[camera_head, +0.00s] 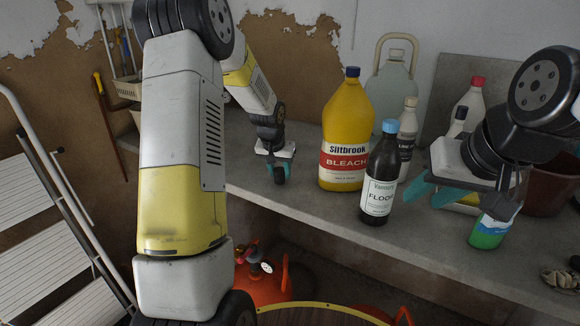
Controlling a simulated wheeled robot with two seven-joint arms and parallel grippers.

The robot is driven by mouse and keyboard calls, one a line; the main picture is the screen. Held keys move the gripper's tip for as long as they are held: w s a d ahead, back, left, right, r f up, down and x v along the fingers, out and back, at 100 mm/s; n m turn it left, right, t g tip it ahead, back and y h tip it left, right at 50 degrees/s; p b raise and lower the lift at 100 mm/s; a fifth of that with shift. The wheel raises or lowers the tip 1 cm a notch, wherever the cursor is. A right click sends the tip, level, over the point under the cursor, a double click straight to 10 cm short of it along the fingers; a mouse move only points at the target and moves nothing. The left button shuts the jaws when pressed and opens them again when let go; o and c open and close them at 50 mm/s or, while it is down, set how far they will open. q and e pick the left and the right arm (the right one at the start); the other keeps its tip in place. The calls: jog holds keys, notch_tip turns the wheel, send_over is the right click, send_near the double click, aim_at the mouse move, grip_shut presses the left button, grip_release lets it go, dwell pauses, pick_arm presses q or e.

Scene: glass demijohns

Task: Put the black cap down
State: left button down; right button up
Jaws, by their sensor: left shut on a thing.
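My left gripper (278,171) is low over the left part of the grey bench (262,203), left of the yellow bleach bottle. Its teal fingers are shut on a small black cap (280,176). The cap is at or just above the bench top; I cannot tell whether it touches. My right gripper (455,197) is at the right, with its teal fingers spread wide apart, above the front part of the bench. I see nothing held between them.
A yellow bleach bottle (345,125), a dark floor-cleaner bottle (379,180) and a pale glass demijohn (391,85) stand mid-bench. A green bottle (488,234) is below my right gripper. A brown tub (548,190) is at the right. The bench between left gripper and bleach is clear.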

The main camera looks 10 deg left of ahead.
pick_arm(q)
jog(key=shift+f, duration=0.25)
jog(key=shift+f, duration=0.3)
jog(key=c, duration=0.9)
grip_release()
jog(key=shift+r, duration=0.1)
